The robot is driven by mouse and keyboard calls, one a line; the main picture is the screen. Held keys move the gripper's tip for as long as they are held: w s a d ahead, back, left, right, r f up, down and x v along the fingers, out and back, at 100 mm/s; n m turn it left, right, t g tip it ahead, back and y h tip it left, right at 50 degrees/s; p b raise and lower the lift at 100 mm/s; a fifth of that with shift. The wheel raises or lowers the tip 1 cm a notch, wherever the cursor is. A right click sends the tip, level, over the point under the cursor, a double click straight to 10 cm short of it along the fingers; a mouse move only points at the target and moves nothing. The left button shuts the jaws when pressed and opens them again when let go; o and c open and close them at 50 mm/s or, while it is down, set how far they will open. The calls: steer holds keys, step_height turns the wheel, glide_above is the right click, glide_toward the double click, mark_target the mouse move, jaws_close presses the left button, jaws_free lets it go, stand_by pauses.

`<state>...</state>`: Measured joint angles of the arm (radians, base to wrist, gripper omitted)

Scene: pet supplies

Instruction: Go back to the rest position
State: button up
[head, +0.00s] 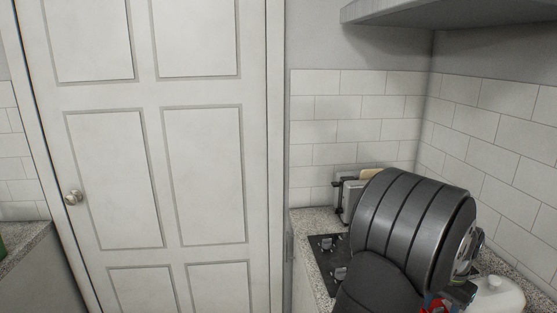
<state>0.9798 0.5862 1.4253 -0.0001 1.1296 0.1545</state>
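My gripper is not in view. A large dark ribbed rounded shape, which looks like a link of my own arm, fills the lower right of the head view. It hides much of the counter behind it. I cannot tell what lies beyond it or whether anything is held.
A granite counter (308,222) runs along the tiled wall, with a dark hob (326,243) and a toaster-like appliance (349,196). A white rounded object (497,296) and a small red-blue item (436,303) sit lower right. A white door (155,180) is shut; a grey shelf (450,14) hangs above.

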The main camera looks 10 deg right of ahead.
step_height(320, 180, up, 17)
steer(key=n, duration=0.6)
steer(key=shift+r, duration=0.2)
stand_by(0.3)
